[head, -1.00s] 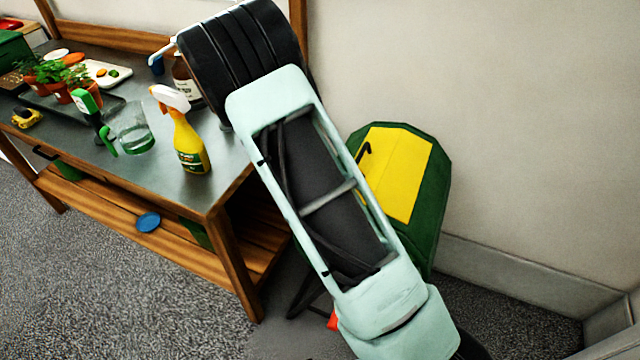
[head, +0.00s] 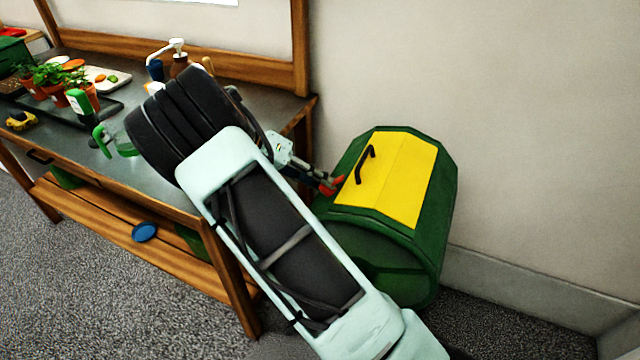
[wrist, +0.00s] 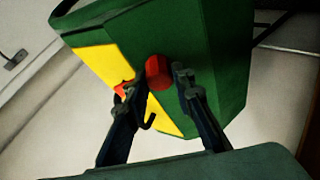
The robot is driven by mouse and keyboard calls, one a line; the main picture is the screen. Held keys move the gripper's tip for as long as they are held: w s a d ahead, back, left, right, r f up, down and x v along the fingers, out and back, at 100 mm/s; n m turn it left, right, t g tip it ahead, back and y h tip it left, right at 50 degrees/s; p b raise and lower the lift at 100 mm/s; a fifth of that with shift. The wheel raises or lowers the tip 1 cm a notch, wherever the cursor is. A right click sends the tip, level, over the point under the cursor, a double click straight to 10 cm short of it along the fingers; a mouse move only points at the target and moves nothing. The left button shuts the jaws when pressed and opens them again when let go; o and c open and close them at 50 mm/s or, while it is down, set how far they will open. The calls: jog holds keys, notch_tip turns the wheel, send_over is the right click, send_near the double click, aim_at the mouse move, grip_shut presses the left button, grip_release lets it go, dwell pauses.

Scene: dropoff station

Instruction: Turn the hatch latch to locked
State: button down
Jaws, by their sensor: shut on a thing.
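A green composter-like bin (head: 438,225) with a yellow hatch panel (head: 405,185) stands to the right of the workbench. A black curved handle (head: 366,163) is on the panel. My gripper (head: 325,183) reaches the bin's left side, at the panel's lower left corner. In the wrist view my gripper (wrist: 159,84) has its two dark fingers on either side of a red latch knob (wrist: 158,71) and is shut on it. A smaller orange-red piece (wrist: 124,88) lies by the left finger, on the yellow panel's edge. The latch's exact turn angle cannot be told.
The workbench (head: 300,105) is left of the bin, with potted plants (head: 52,78), a tray and bottles on it. A blue dish (head: 145,232) lies on its lower shelf. A bare wall is behind the bin. My arm covers part of the bench and bin.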

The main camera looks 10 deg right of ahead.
dwell(0.4)
jog(key=c, duration=1.7)
grip_release()
jog(key=shift+o, duration=0.2)
notch_tip(320, 180, up, 10)
